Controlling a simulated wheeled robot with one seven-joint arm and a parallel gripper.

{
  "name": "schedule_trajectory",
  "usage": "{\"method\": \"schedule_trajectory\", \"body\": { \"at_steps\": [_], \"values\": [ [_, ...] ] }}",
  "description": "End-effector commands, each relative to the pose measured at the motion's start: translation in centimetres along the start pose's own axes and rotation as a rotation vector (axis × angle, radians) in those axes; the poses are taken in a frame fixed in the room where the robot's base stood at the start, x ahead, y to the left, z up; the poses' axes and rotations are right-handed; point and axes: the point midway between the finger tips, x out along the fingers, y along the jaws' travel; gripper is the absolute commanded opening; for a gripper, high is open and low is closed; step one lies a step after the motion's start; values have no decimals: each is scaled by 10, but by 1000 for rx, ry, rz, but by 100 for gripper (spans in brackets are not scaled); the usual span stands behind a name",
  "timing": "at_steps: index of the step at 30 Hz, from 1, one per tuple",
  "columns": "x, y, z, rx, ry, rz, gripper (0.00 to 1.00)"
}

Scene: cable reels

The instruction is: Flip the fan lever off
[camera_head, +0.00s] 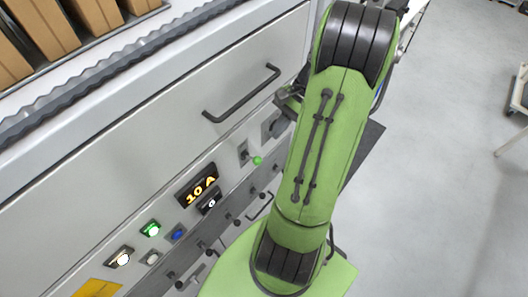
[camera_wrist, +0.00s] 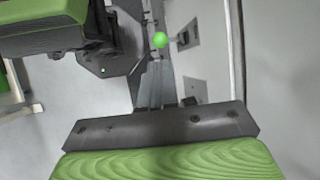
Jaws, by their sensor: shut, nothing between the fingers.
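A lever with a green ball knob (camera_head: 257,160) sticks out from a small plate on the pale panel front. The ball also shows in the wrist view (camera_wrist: 160,40), just beyond the fingertips. My gripper (camera_wrist: 155,68) is shut and empty, its narrow grey fingers together and pointing at the ball. I cannot tell whether they touch it. In the head view my green arm covers most of the gripper. No label naming the fan is readable.
A lit display reading "10 A" (camera_head: 197,187), a green button (camera_head: 150,229) and a blue button (camera_head: 178,234) sit on the panel left of the lever. A dark handle (camera_head: 242,93) juts out above. Open grey floor (camera_head: 440,180) lies to the right.

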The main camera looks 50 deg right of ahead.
Motion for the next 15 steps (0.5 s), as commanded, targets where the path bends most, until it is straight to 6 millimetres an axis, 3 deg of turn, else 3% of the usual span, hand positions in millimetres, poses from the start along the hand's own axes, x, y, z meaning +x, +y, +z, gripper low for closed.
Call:
{"method": "schedule_trajectory", "body": {
  "at_steps": [1,9,15],
  "values": [
    [15,1,-1,0,-4,2,0],
    [68,1,0,-1,-3,2,0],
    [84,0,0,-1,0,1,0]
  ]
}}
